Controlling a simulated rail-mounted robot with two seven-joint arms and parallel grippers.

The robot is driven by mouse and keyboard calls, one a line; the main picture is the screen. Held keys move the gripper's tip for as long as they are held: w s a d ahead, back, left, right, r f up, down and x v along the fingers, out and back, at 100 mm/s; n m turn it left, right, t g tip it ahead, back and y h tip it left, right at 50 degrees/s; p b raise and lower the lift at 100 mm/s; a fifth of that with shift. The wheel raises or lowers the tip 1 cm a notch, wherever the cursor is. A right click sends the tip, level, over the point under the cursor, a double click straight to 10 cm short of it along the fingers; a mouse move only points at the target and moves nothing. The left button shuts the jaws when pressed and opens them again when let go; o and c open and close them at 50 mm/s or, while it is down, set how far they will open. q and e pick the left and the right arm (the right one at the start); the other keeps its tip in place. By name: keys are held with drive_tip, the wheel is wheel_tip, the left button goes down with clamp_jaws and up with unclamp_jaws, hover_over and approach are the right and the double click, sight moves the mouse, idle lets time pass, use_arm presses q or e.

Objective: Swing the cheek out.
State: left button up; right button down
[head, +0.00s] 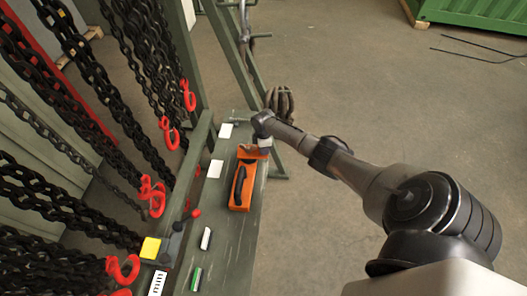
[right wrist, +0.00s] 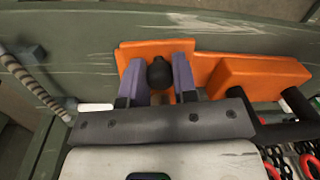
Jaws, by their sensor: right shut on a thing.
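An orange block-like device (head: 240,192) with a black handle (head: 239,184) lies on the green bench. A flat orange plate, the cheek (head: 248,152), shows at its far end. In the right wrist view the cheek (right wrist: 130,58) lies beside the thicker orange body (right wrist: 258,78). A black round knob (right wrist: 160,73) stands at the cheek. My right gripper (head: 263,147) reaches in from the right over the cheek. Its two fingers (right wrist: 159,82) are shut on the knob, one on each side. My left gripper is not in view.
The narrow green bench (head: 225,255) carries white cards, a yellow block (head: 150,247) and small cylinders. Dark chains with red hooks (head: 157,197) hang at the left. A dark coiled bundle (head: 280,100) is beyond my right gripper. The floor to the right is open.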

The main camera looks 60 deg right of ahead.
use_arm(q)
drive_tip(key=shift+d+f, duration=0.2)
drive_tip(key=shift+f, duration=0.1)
use_arm(e)
drive_tip(key=shift+w+d+n, duration=0.15)
drive_tip(key=shift+d+n, duration=0.05)
drive_tip(key=shift+n, duration=0.2)
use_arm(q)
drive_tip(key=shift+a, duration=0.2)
use_arm(e)
drive_tip(key=c, duration=0.9)
unclamp_jaws()
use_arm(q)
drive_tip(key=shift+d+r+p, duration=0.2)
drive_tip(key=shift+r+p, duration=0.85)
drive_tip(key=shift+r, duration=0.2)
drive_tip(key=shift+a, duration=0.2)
use_arm(e)
wheel_tip(320, 180, up, 14)
drive_tip(key=shift+w+d, duration=0.35)
drive_tip(key=shift+f, duration=0.1)
